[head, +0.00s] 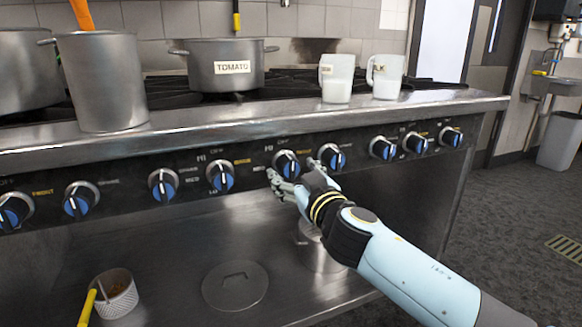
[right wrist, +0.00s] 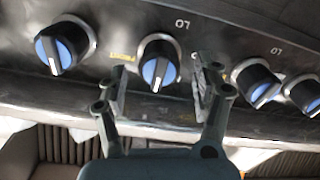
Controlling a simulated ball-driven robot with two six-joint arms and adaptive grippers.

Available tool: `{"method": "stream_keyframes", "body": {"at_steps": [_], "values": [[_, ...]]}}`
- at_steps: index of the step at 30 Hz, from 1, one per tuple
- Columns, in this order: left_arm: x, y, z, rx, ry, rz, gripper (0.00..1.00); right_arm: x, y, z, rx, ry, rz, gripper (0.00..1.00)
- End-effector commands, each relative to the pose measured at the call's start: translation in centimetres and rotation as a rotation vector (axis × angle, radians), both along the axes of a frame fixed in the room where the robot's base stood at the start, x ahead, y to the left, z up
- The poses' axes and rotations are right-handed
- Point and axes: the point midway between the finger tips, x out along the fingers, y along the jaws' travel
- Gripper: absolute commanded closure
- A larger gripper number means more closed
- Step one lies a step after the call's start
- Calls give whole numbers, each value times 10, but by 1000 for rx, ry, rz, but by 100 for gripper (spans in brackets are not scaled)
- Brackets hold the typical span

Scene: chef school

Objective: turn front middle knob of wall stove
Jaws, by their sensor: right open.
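The wall stove (head: 120,170) has a dark front panel with a row of blue-faced black knobs. One knob (head: 286,164) near the panel's middle has a yellow label beside it. My right gripper (head: 292,171) is open at this knob, with one finger on each side. In the right wrist view, this knob (right wrist: 159,62) shows between the spread fingertips (right wrist: 158,80), with a gap on both sides. I cannot tell whether the fingertips touch the panel. My left gripper is not in view.
A neighbouring knob (head: 331,156) sits close to the right of my gripper. Another knob (head: 220,176) is to the left. A pot labelled TOMATO (head: 225,66) and two white mugs (head: 336,78) stand above. A lower steel shelf holds a round lid (head: 235,286).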

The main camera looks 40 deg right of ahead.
Motion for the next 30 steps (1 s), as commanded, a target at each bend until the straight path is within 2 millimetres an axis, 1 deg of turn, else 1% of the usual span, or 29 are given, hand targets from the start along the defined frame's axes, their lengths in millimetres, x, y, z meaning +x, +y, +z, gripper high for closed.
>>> {"method": "stream_keyframes", "body": {"at_steps": [1, 3, 6, 14, 15, 22, 27, 28, 30], "values": [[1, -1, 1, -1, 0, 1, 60, 7, -2, 1, 0, -1, -1, 33], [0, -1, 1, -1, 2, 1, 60, 14, -4, 0, 0, 0, 0, 33], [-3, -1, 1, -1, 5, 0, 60, 20, -5, -1, 0, 1, 1, 33], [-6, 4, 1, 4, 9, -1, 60, 22, -5, -1, 0, 1, 1, 33], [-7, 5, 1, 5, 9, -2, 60, 21, -5, -1, 0, 1, 1, 34], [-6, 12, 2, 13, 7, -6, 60, 21, -5, -1, 0, 1, 1, 64], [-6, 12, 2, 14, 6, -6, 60, 21, -5, -1, 0, 1, 1, 86], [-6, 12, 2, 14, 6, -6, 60, 21, -5, -1, 0, 1, 1, 89], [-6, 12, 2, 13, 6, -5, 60, 21, -5, -1, -1, 1, 1, 89]]}}
